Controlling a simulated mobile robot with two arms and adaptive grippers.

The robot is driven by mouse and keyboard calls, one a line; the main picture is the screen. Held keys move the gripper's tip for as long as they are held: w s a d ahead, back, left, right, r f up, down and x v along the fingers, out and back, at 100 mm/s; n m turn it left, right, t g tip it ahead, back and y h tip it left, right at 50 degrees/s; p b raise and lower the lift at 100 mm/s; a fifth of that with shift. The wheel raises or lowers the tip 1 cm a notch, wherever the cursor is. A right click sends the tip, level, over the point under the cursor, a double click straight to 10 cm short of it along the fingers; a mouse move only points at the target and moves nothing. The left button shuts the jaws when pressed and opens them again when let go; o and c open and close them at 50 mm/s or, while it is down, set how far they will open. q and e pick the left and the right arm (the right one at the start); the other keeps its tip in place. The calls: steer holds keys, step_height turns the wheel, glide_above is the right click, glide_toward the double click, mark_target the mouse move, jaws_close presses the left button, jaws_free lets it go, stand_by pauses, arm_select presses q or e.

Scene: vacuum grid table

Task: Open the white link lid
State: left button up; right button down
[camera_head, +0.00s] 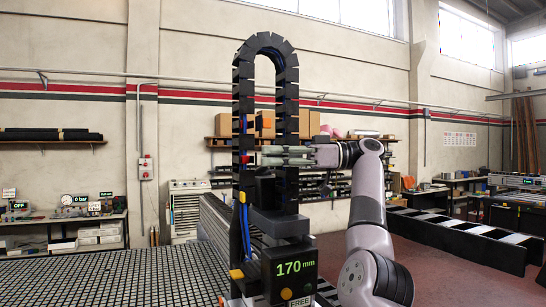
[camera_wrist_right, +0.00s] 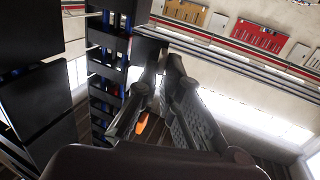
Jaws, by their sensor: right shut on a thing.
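A black cable chain (camera_head: 288,121) stands as a tall upright arch, with blue cables inside its links. It also shows in the wrist view (camera_wrist_right: 105,75). My right gripper (camera_head: 266,155) comes in from the right, across the chain's right-hand run, with its fingertips at the inner side of the left-hand run. In the wrist view my right gripper's fingers (camera_wrist_right: 162,62) are close together against a dark part of the chain, and the gripped part is mostly hidden. I cannot make out a white link lid. My left gripper is not in view.
A black unit with a green "170 mm" display (camera_head: 293,267) stands below the chain. A gridded table (camera_head: 120,275) spreads at the left. A shelf with cardboard boxes (camera_head: 265,124) is on the wall behind. The red floor at the right is partly clear.

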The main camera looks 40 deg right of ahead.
stand_by(0.5)
steer(key=c, duration=1.8)
jaws_free()
steer(key=shift+o, duration=0.2)
steer(key=shift+a+t, duration=0.1)
steer(key=shift+t, duration=0.2)
